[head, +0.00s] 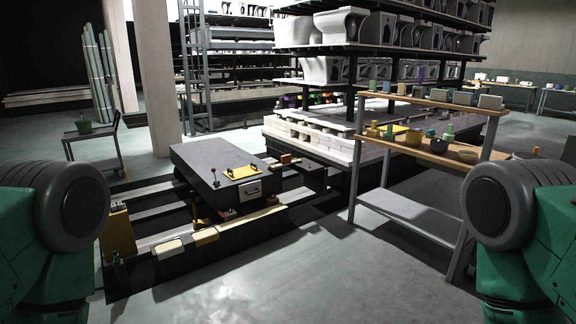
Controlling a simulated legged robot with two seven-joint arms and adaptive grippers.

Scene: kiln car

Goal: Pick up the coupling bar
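I cannot pick out the coupling bar for certain. A small orange-red piece (286,159) lies between the dark flat-topped machine (215,160) and the loaded kiln car (325,146); it is too small to tell what it is. Only the green and grey upper parts of my arms show at the left and right edges. Neither gripper is in view.
A shelf table (425,149) with pots and blocks stands at the right. A low rail frame (190,262) runs in front of the machine. A cart (92,133) with a green pot is at left. The grey floor (340,270) in the middle foreground is clear.

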